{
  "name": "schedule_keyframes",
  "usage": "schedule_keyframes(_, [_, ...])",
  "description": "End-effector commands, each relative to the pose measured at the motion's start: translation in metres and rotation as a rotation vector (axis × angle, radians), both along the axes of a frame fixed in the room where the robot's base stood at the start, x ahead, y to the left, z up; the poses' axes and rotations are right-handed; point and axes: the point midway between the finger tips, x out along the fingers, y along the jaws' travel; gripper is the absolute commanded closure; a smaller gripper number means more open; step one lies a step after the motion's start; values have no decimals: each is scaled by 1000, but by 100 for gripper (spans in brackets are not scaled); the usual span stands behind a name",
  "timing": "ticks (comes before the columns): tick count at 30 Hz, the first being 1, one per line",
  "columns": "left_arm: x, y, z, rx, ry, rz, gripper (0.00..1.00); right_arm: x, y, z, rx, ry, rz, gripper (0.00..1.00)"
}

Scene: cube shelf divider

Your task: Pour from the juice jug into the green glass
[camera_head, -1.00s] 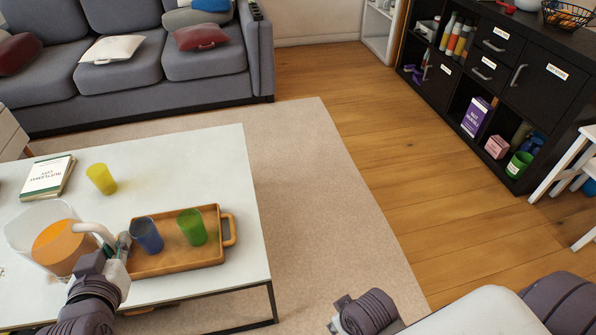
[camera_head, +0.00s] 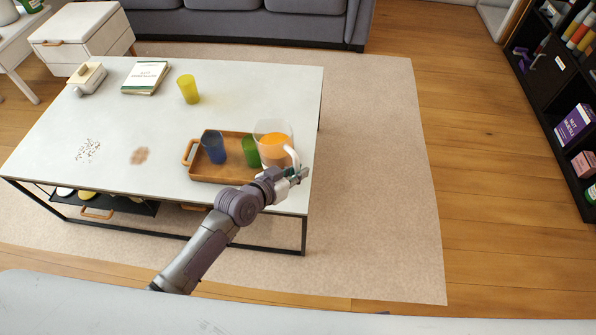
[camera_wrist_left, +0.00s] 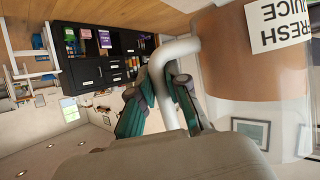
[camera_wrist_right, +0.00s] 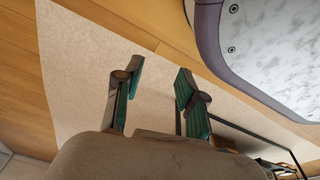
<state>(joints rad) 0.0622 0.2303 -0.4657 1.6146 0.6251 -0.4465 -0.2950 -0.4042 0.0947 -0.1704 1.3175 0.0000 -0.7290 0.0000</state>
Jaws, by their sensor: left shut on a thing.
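The juice jug (camera_head: 273,133) is clear, with orange juice inside and a white handle. It is over the right end of the wooden tray (camera_head: 207,176), close to upright; I cannot tell any slight tilt. My left gripper (camera_head: 294,177) is shut on its handle, and the left wrist view shows the handle (camera_wrist_left: 160,80) between the fingers, beside the jug's "FRESH JUICE" label (camera_wrist_left: 280,24). The green glass (camera_head: 250,153) stands upright on the tray just left of the jug, which partly overlaps it. My right gripper (camera_wrist_right: 160,75) is open and empty, seen only in its wrist view.
A blue glass (camera_head: 213,147) stands on the tray left of the green one. A yellow glass (camera_head: 188,89), a book (camera_head: 145,77) and a brown stain (camera_head: 139,156) are on the white table (camera_head: 95,112). Rug (camera_head: 375,170) lies open to the right.

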Motion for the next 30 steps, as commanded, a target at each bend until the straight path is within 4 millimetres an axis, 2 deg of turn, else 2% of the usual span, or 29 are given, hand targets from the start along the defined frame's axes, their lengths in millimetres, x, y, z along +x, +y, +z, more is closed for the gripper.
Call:
schedule_keyframes(3, [3, 1, 6, -95, 82, 1, 100, 11, 1, 10, 2, -12, -2, 60])
schedule_keyframes(12, [8, 5, 0, -172, 161, 0, 100, 36, 5, 47, 4, -35, -7, 60])
schedule_keyframes(21, [12, 10, -6, -262, 253, -1, 100, 52, 7, 88, 6, -58, -12, 60])
schedule_keyframes(26, [25, 22, 19, -398, 385, 1, 100, 47, 6, 79, 4, -46, -10, 60])
schedule_keyframes(30, [23, 22, 16, -403, 397, 0, 100, 48, 6, 77, 4, -48, -10, 60])
